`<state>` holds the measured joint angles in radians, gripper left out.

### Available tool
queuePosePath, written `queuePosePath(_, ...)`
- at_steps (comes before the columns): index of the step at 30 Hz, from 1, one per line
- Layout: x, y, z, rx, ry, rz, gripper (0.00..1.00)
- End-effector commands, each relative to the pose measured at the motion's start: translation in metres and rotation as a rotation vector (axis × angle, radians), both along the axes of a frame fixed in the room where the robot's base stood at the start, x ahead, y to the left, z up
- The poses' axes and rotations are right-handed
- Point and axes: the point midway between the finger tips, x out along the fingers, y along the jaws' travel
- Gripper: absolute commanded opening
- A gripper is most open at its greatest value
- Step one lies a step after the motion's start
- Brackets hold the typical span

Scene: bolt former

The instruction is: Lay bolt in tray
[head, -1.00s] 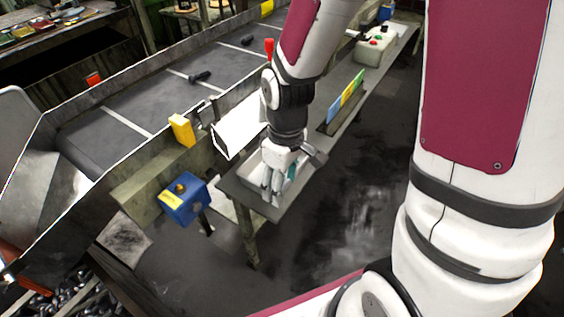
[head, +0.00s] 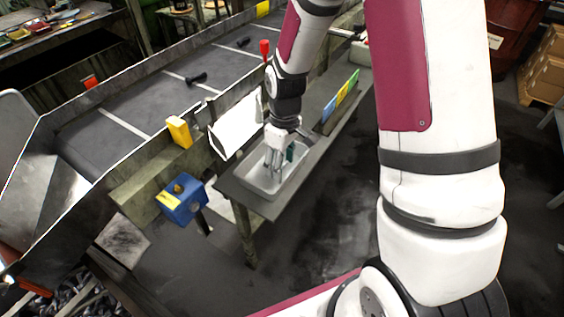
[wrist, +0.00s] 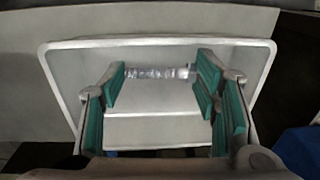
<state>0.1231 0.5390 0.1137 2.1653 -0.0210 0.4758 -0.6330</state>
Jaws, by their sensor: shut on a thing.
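The grey tray (head: 262,188) sits at the near end of a narrow bench. It fills much of the wrist view (wrist: 155,130), with its pale rim around the fingers. My gripper (head: 274,170) points down over the tray in the head view. In the wrist view, the teal finger pads of my gripper (wrist: 160,84) are shut on a silvery bolt (wrist: 158,72), which lies crosswise between them. The bolt is over the tray floor; I cannot tell whether it touches it.
A blue box with a yellow label (head: 183,201) stands left of the bench (head: 240,195). A white panel (head: 237,128) stands beside the tray. A coloured strip (head: 341,101) stands further along the bench. Dark bolts (head: 197,78) lie on the conveyor (head: 150,95) behind.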

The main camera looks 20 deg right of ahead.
Motion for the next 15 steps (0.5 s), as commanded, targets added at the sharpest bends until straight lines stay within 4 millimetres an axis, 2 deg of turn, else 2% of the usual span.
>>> queuePosePath(15,0.0,0.0,-0.01,0.0,0.0,0.0,0.22)
